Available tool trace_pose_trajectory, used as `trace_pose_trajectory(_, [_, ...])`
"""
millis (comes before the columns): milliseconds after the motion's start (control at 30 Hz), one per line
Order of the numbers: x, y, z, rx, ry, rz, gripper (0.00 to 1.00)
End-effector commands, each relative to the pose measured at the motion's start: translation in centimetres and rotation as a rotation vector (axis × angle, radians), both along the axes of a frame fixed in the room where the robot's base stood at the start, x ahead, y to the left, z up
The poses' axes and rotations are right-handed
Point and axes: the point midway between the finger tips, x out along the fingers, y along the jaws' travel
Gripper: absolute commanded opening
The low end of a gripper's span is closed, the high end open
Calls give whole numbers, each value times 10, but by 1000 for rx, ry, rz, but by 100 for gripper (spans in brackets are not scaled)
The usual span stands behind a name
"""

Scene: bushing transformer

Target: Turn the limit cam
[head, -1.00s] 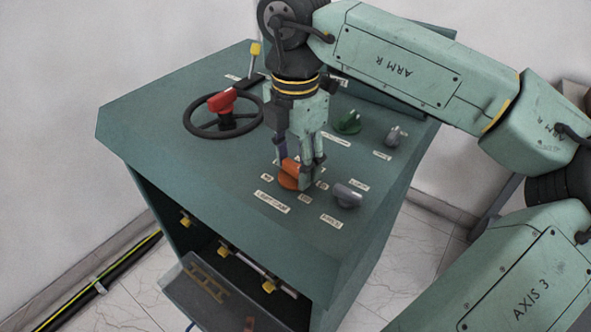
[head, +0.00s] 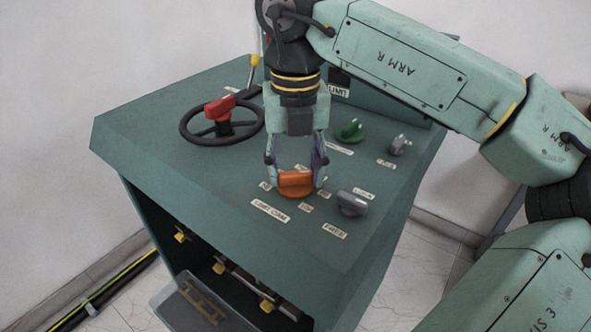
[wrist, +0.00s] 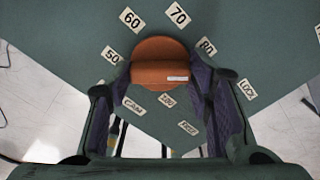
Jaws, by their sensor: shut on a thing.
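The limit cam is an orange round knob (head: 296,184) with a raised grip bar, on the sloping green panel behind its "LIMIT CAM" label (head: 270,211). My gripper (head: 295,177) points down over it, with one finger at each end of the bar. It is shut on the knob. In the wrist view the orange knob (wrist: 158,50) sits between the two dark fingers (wrist: 160,78). A short white mark shows on the right part of its bar. Number plates 50, 60 (wrist: 131,19), 70 (wrist: 178,14) and 80 ring the knob. The fingertips' exact contact is partly hidden.
A grey knob (head: 352,203) stands close to the right of the orange one. A green knob (head: 350,130) and another grey knob (head: 399,145) sit farther back.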

Motion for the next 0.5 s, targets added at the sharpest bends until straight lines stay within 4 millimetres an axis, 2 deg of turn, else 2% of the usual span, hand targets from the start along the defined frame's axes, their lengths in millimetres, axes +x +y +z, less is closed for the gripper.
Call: trace_pose_trajectory(500, [0, 0, 0, 2, -1, 492, 19])
